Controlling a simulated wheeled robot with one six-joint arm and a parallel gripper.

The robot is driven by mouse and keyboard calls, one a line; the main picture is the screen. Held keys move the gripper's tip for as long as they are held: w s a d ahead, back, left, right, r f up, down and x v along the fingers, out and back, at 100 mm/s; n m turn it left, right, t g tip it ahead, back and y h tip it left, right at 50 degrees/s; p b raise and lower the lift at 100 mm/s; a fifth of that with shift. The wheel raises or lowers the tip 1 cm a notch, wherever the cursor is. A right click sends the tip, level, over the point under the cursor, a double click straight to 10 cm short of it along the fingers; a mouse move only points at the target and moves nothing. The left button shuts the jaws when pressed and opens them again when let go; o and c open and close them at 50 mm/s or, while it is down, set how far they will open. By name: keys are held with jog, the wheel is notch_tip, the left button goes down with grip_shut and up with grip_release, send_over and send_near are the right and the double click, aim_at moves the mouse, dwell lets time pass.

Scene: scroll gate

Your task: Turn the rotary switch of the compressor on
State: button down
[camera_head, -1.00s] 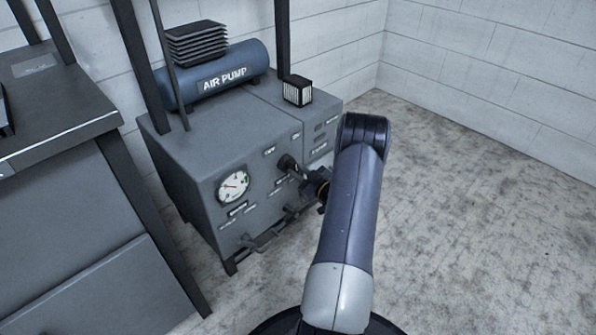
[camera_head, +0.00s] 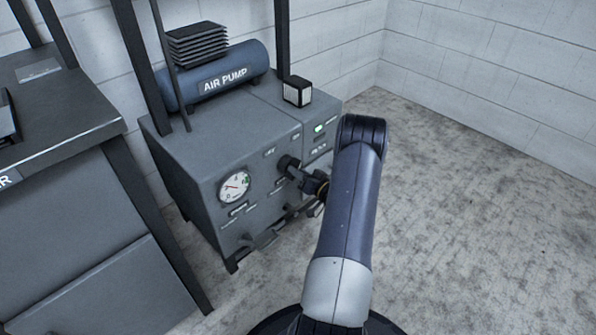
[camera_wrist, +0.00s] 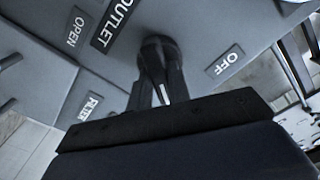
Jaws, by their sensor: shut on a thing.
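The compressor (camera_head: 205,175) is a grey cabinet with a blue "AIR PUMP" tank (camera_head: 222,78) on top. A round gauge (camera_head: 234,187) sits on its front, and a small green light (camera_head: 318,129) glows on its right section. My gripper (camera_head: 291,166) is at the front panel, shut on the dark rotary switch, which the fingers largely hide in the head view. In the wrist view the rotary switch (camera_wrist: 156,43) shows beyond my gripper (camera_wrist: 160,85), with an "OFF" label (camera_wrist: 224,61) to its right and an "OUTLET" label (camera_wrist: 113,20) to its left.
Pipes or handles (camera_head: 262,240) stick out low on the compressor's front. A small boxy lamp (camera_head: 297,91) stands on top. A grey bench (camera_head: 60,130) with dark legs is close on the left. The floor (camera_head: 480,220) to the right is clear up to the white walls.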

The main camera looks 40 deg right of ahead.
jog(key=shift+m, duration=0.3)
jog(key=c, duration=1.3)
grip_release()
jog(key=s+p, duration=0.1)
jog(key=s, duration=0.2)
jog(key=s+p, duration=0.1)
jog(key=s, duration=0.6)
jog(key=shift+s+d+p, duration=0.4)
jog(key=w+b, duration=0.1)
jog(key=w, duration=0.2)
jog(key=w+b, duration=0.1)
jog(key=w, duration=0.6)
jog(key=shift+w+a+b, duration=0.4)
